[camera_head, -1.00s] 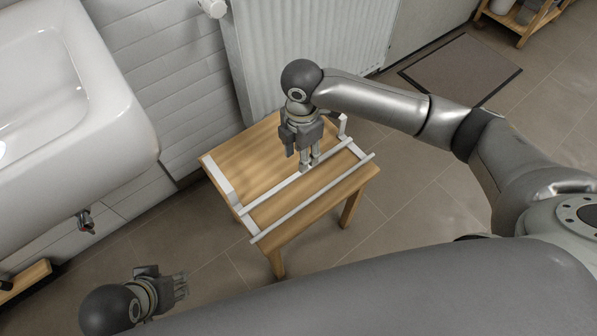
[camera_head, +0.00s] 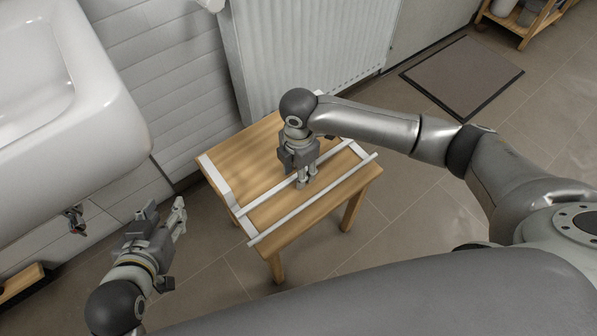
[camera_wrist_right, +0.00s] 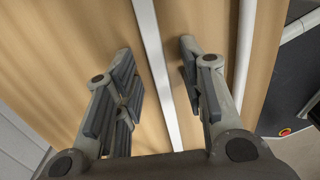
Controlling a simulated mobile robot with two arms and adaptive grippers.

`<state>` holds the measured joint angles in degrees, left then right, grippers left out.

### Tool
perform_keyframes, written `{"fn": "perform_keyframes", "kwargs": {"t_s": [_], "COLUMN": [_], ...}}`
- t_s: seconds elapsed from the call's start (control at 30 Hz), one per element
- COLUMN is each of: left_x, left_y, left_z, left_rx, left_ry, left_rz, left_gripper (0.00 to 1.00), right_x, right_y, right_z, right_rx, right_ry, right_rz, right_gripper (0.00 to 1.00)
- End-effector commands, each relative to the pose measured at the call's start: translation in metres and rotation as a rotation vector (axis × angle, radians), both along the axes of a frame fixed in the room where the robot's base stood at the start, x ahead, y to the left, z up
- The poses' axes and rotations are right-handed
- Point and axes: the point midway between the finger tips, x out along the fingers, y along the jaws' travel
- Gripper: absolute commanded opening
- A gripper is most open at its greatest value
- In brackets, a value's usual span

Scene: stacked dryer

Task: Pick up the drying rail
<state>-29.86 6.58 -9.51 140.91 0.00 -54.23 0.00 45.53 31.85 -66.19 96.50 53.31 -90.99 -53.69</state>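The drying rail (camera_head: 220,180) is a white frame with end brackets and long thin bars. It lies on a wooden stool (camera_head: 245,150). My right gripper (camera_head: 306,182) points down over the stool, at the rail's middle bar. In the right wrist view its fingers (camera_wrist_right: 157,60) are apart, and the white middle bar (camera_wrist_right: 166,100) runs between them in the picture. I cannot tell whether they touch it. A second bar (camera_wrist_right: 243,60) is right of the fingers. The rail's far right end is partly hidden by my right arm. My left gripper (camera_head: 164,214) is open and empty, left of the stool.
A white sink (camera_head: 90,110) is at the left, above my left gripper. A white radiator (camera_head: 305,55) stands behind the stool. A dark mat (camera_head: 462,75) and a wooden shelf (camera_head: 520,25) are at the upper right. Tiled floor around the stool is clear.

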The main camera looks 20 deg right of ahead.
Motion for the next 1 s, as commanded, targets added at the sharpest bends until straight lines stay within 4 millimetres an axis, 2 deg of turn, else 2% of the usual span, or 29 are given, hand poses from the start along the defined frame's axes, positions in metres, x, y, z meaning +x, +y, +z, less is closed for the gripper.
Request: {"fn": "perform_keyframes", "kwargs": {"t_s": [0.27,0.57,1.0], "left_x": [0.0015,0.0014,0.001], "left_y": [-0.0007,-0.0006,-0.0004], "left_z": [0.0019,0.0015,0.0014], "left_rx": [-0.003,-0.003,-0.001], "left_ry": [-0.011,-0.01,-0.006], "left_rz": [-0.001,-0.001,0.0], "left_gripper": [0.4,0.4,0.4], "right_x": [-0.0001,-0.0001,0.0004], "right_y": [0.0,-0.0001,-0.0001], "right_z": [-0.001,-0.0009,0.0005], "right_rx": [0.0,0.0,0.0], "right_ry": [0.0,0.0,-0.001], "right_rz": [0.0,0.0,0.0], "right_gripper": [0.38,0.0,0.0]}}
